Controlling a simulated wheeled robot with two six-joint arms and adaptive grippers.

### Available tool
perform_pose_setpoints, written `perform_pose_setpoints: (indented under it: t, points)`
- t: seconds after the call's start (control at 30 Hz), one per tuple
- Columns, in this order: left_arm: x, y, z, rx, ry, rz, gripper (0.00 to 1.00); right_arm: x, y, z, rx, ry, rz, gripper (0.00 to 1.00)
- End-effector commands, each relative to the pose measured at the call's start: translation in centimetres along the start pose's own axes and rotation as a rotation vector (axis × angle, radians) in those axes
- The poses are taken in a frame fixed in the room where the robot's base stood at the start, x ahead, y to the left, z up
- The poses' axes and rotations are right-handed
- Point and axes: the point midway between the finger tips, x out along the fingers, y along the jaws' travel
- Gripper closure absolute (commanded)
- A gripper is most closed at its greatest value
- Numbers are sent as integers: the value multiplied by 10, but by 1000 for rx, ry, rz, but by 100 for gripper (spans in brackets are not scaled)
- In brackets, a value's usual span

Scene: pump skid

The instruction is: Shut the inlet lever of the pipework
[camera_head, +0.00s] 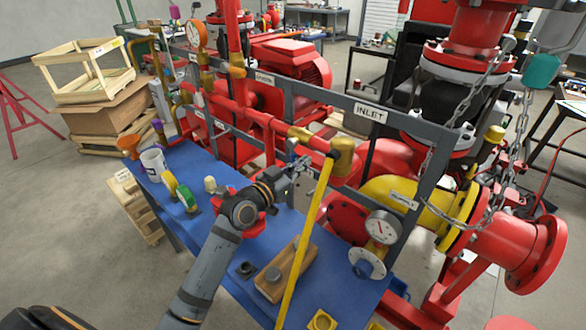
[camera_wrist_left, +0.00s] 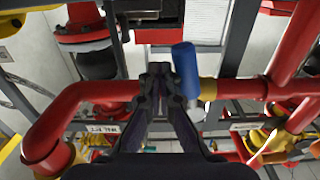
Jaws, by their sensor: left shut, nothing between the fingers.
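The pipework (camera_head: 262,118) is red pipe with brass fittings on a grey frame with an INLET plate (camera_head: 370,112). A brass fitting (camera_head: 298,132) sits in the pipe left of that plate. In the left wrist view, a blue-gripped lever (camera_wrist_left: 186,70) stands by a brass fitting (camera_wrist_left: 210,88) on the red pipe. My left gripper (camera_head: 303,163) is shut and empty, just in front of the pipe. In the left wrist view its fingertips (camera_wrist_left: 161,72) lie just left of the blue grip; I cannot tell whether they touch. The head view does not clearly show the blue grip. My right gripper is out of view.
A long yellow bar (camera_head: 305,240) slants across the blue bench (camera_head: 225,265), close to my left gripper. A pressure gauge (camera_head: 383,227) and a yellow pipe elbow (camera_head: 410,200) stand to the right. A wooden block (camera_head: 290,270) lies on the bench.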

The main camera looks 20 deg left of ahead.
Motion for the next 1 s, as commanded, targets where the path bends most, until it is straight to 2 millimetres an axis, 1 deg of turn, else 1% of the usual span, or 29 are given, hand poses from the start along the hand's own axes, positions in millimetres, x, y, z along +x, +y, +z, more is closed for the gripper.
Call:
perform_pose_setpoints:
  t: [0.03,0.17,0.2,0.37,0.53,0.67,0.77,1.0]
  points:
    - [0,-3,6,2,-1,0,100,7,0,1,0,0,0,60]
    - [0,-11,10,3,-1,-1,100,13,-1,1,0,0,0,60]
    - [0,-11,8,1,0,0,100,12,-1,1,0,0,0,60]
    - [0,-8,7,-2,1,0,100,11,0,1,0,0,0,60]
    - [0,0,7,-2,2,0,100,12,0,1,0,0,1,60]
    - [0,2,7,-1,1,0,100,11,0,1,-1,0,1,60]
    - [-6,1,7,2,-3,-1,100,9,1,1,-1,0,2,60]
    - [-34,1,6,4,-5,-1,100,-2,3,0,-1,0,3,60]
